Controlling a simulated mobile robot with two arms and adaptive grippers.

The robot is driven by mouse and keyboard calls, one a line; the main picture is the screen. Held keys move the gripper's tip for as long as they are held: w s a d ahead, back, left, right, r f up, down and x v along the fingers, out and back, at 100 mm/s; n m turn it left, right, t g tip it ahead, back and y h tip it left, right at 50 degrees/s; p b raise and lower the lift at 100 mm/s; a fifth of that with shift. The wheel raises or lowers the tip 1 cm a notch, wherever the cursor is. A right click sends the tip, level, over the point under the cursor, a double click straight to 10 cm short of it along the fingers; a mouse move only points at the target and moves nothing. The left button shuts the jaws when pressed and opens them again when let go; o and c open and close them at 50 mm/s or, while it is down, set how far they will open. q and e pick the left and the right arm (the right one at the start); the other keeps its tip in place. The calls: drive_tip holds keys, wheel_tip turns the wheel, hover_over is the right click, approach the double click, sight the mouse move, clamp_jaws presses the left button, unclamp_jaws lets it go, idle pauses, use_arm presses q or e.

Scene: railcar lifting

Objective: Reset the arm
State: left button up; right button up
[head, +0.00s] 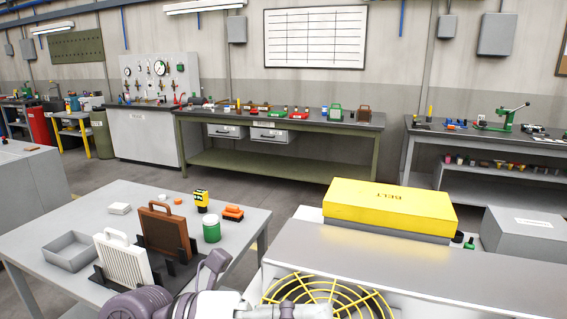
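Purple-grey and white links of my own arm show at the bottom edge, in front of the near grey table (225,190) and the yellow fan guard (328,292). I cannot tell which arm they belong to. No gripper fingers of either arm can be seen, so both grippers are out of view.
On the near table, a white filter panel (122,262) and a brown one (166,232) stand in a dark rack, near a grey tray (70,251) and a green jar (211,228). A yellow box (389,206) lies on the metal cabinet (430,262) at right. Floor shows behind.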

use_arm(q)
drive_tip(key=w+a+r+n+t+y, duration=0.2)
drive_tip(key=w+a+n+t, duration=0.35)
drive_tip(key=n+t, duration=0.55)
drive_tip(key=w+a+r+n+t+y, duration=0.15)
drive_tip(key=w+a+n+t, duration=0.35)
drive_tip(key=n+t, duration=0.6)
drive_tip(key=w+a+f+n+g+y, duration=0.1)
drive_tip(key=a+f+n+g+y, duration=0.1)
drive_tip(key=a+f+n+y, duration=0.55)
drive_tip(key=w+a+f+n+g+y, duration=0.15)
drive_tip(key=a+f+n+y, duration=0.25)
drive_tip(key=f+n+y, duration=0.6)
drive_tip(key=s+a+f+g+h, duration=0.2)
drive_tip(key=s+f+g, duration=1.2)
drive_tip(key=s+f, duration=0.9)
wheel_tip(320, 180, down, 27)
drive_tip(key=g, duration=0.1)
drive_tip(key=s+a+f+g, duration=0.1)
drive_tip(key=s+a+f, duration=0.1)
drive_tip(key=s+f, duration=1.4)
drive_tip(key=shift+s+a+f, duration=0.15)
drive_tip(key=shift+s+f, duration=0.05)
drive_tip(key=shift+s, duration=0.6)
